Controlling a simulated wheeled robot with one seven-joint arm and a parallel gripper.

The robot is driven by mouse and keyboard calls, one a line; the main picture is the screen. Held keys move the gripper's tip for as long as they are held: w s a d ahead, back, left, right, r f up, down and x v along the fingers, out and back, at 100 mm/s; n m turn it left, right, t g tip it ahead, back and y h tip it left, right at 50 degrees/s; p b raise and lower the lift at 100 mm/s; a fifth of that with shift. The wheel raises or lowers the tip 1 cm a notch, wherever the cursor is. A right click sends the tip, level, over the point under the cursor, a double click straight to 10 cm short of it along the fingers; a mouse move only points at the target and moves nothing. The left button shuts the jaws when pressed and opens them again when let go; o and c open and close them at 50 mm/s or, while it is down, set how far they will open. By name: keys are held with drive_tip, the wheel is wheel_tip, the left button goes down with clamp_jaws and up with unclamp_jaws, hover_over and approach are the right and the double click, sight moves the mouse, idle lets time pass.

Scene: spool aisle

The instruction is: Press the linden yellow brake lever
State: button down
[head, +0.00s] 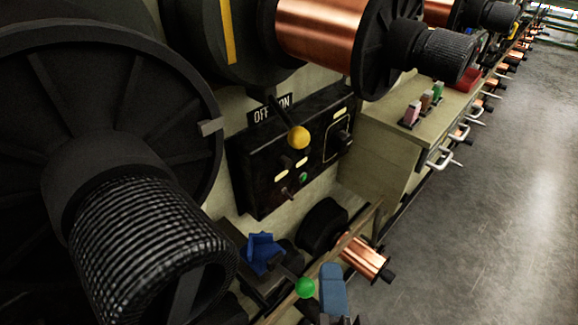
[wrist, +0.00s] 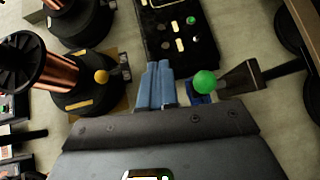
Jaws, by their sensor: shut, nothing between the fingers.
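A lever with a round yellow knob (head: 298,138) sticks out at the top of a black control box, beside an OFF/ON plate. A yellow ball (wrist: 101,76) also shows in the wrist view, against a black disc left of my fingers; I cannot tell if it is the same knob. My gripper (head: 332,288) is low in the head view, below and right of the yellow knob and apart from it. In the wrist view my blue-grey fingers (wrist: 156,86) are together and empty. A green ball knob (head: 305,287) is close to my gripper; it also shows in the wrist view (wrist: 205,82).
The black control box (head: 262,178) carries buttons and pale labels. A large black reel (head: 110,120) fills the left, and a copper spool (head: 320,30) hangs above. A blue part (head: 262,250) is left of the green knob. Open floor (head: 490,200) lies at right.

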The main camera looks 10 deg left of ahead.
drive_tip(key=a+r+t+h+b, duration=0.1)
drive_tip(key=a+r+t+h, duration=0.2)
drive_tip(key=a+r, duration=0.5)
wheel_tip(320, 180, up, 2)
drive_tip(key=shift+s+a+r+b, duration=0.2)
drive_tip(key=shift+s+a+b, duration=0.1)
drive_tip(key=shift+s+a, duration=0.15)
drive_tip(key=shift+w, duration=0.1)
drive_tip(key=p, duration=0.2)
approach(284, 119)
drive_tip(key=shift+w+d, duration=0.25)
drive_tip(key=shift+w, duration=0.25)
drive_tip(key=shift+w+d, duration=0.25)
drive_tip(key=shift+w, duration=0.25)
drive_tip(key=shift+r, duration=0.1)
